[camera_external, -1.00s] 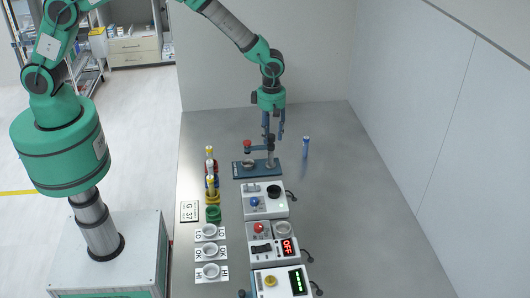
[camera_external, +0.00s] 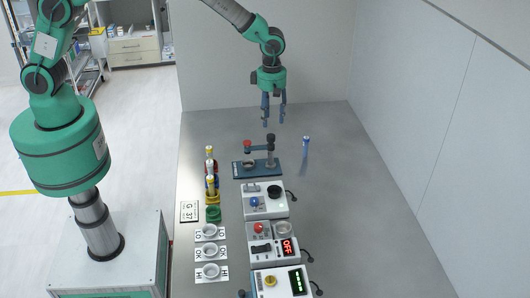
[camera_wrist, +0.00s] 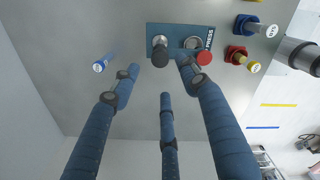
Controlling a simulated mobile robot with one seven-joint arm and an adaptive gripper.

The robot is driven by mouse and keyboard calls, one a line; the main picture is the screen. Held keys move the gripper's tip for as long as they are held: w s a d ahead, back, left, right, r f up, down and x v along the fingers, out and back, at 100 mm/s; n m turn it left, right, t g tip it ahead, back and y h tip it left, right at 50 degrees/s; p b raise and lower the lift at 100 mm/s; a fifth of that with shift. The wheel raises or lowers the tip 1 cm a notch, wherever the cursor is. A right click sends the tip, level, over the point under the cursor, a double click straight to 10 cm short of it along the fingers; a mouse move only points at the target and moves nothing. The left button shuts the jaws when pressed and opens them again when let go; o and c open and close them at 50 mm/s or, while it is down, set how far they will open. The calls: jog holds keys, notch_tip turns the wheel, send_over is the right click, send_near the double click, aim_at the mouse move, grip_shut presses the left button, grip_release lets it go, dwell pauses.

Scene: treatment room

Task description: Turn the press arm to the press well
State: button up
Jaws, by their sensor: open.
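The press has a blue base (camera_external: 277,171) on the table, an upright post with a dark knob (camera_external: 270,138), and an arm (camera_external: 259,148) reaching left to a red knob (camera_external: 247,143). The press well (camera_external: 249,164) is a round metal cup at the base's left. In the external view the red knob appears above the well. In the wrist view the red knob (camera_wrist: 204,57) overlaps the lower right of the well (camera_wrist: 193,42); exact alignment cannot be told. My gripper (camera_external: 273,117) is open and empty, above the press post and apart from it.
A blue capped tube (camera_external: 306,145) stands right of the press. Coloured holders with tubes (camera_external: 211,185) stand to its left. A white device with a blue knob (camera_external: 262,203) stands just in front, with more devices nearer. The table's right side is clear.

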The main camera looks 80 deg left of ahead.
jog(key=shift+r, duration=2.15)
jog(key=shift+r, duration=0.1)
jog(key=s+a+r+m+t+b, duration=0.1)
jog(key=s+a+r+m+b, duration=0.15)
jog(key=s+r+m, duration=0.6)
jog(key=s+a+r+m+t+b, duration=0.2)
jog(key=s+r+m+b, duration=0.15)
jog(key=s+r, duration=0.9)
jog(key=s+a+m+t+b, duration=0.1)
jog(key=s+m, duration=0.6)
jog(key=s, duration=0.7)
jog(key=s+a+f+m+t+b, duration=0.1)
jog(key=s+a+m+b, duration=0.1)
jog(key=s+m, duration=0.6)
jog(key=s+b, duration=0.1)
jog(key=s, duration=0.5)
jog(key=shift+s+f+t, duration=0.15)
jog(key=shift+s+t, duration=0.1)
jog(key=shift+t, duration=0.05)
